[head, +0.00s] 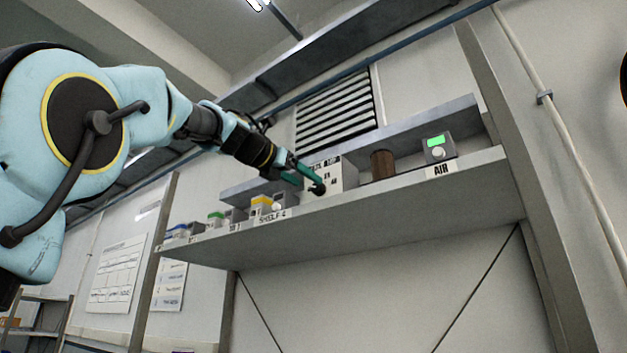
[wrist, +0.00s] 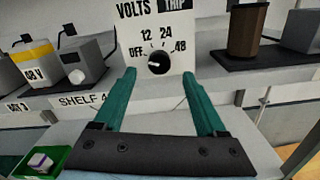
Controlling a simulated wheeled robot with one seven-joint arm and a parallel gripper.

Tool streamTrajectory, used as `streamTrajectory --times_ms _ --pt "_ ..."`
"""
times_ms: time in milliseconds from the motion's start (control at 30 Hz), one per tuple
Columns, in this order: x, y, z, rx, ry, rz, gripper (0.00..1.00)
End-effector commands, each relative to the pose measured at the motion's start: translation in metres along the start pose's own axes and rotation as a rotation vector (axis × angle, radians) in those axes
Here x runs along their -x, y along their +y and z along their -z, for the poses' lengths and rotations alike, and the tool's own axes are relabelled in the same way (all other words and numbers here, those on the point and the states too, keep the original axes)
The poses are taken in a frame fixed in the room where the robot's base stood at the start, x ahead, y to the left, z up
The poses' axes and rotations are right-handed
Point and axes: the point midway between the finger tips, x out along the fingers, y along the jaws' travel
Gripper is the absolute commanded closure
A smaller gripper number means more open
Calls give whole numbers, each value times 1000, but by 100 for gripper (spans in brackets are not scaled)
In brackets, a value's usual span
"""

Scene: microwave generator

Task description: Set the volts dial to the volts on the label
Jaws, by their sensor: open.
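The volts dial (wrist: 158,62) is a black round knob on a white box (wrist: 182,28) marked VOLTS and TRIP. Marks OFF, 12, 24 and 48 surround it. A pale mark shows on the knob, but its exact setting is unclear. My gripper (wrist: 158,76) is open, its teal fingers to the left and right below the dial in the wrist view. In the head view my gripper (head: 303,174) is at the front of the box (head: 345,175), close to the dial (head: 318,188). A voltage label (wrist: 37,74) on a yellow-topped unit seems to read 48 V, its first character blurred.
The box stands on a grey shelf (head: 400,187) marked SHELF 4. A brown cylinder (head: 383,164) and a grey unit with a green screen (head: 437,146) stand to its right. Several small units stand left. A green tray (wrist: 40,160) shows at lower left in the wrist view.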

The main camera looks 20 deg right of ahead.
Motion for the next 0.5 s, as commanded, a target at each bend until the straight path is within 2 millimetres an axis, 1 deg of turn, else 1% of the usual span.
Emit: streamTrajectory --times_ms 33,100,200,333,500 --pt "-10 0 -3 0 2 2 26" --pt "-21 0 -2 0 2 2 26" --pt "-32 0 -2 -1 1 1 26" --pt "-41 0 -1 -1 0 0 26" --pt "-43 0 0 -2 0 -1 26"
